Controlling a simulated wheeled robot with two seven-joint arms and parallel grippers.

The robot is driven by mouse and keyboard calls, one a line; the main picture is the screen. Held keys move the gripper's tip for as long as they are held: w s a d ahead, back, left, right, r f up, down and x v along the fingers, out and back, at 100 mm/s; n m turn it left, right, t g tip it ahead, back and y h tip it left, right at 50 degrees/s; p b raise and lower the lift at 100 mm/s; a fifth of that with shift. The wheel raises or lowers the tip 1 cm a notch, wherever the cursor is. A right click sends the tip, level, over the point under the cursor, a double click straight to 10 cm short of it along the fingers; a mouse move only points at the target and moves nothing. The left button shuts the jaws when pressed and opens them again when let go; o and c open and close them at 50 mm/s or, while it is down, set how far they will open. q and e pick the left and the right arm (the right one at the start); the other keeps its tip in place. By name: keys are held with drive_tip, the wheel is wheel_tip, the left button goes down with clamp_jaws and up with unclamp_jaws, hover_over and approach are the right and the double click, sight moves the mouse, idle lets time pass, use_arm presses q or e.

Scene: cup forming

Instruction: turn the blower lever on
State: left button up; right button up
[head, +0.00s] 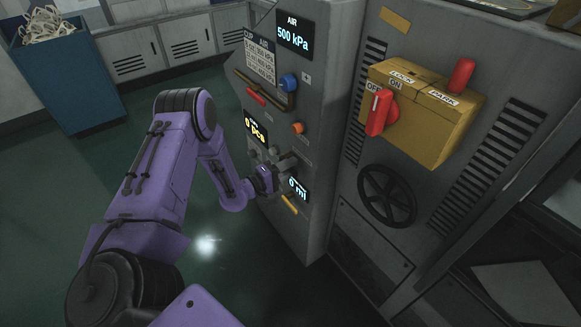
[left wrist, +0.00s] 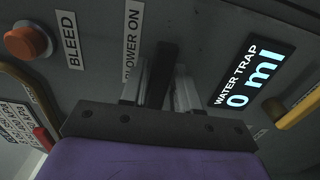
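The blower lever (left wrist: 162,75) is a dark bar on the grey panel, beside the label "BLOWER ON" (left wrist: 132,45) in the left wrist view. My left gripper (left wrist: 161,85) has its two pale fingers on either side of this bar. I cannot tell whether both fingers press on it. In the head view the left gripper (head: 284,168) is up against the panel, left of the "0 ml" display (head: 299,190), and mostly hides the lever. My right gripper is not in view.
An orange bleed knob (head: 297,128) and a blue knob (head: 288,82) sit above the gripper. A yellow handle (head: 289,204) is just below. The "0 ml" water trap display (left wrist: 252,75) is close to the fingers. A yellow box with red levers (head: 425,105) and a black handwheel (head: 387,195) are right.

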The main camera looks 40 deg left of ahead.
use_arm(q)
drive_tip(key=shift+o, duration=0.7)
drive_tip(key=shift+s, duration=0.1)
drive_tip(key=v, duration=1)
drive_tip(key=shift+s+a, duration=0.15)
drive_tip(key=shift+s, duration=0.05)
drive_tip(key=s+d+f+m+g+y, duration=0.4)
drive_tip(key=s+f+g+y, duration=0.25)
drive_tip(key=f, duration=0.35)
drive_tip(key=s+d+f+m+g+y, duration=0.1)
drive_tip(key=s+d+m+g, duration=0.1)
drive_tip(key=s, duration=0.6)
drive_tip(key=s+d+f+m+g+y+p, duration=0.1)
drive_tip(key=s+d+f+m+g, duration=0.1)
drive_tip(key=s+d+g, duration=0.3)
drive_tip(key=s, duration=0.4)
drive_tip(key=shift+s+d, duration=0.15)
drive_tip(key=shift+d, duration=0.2)
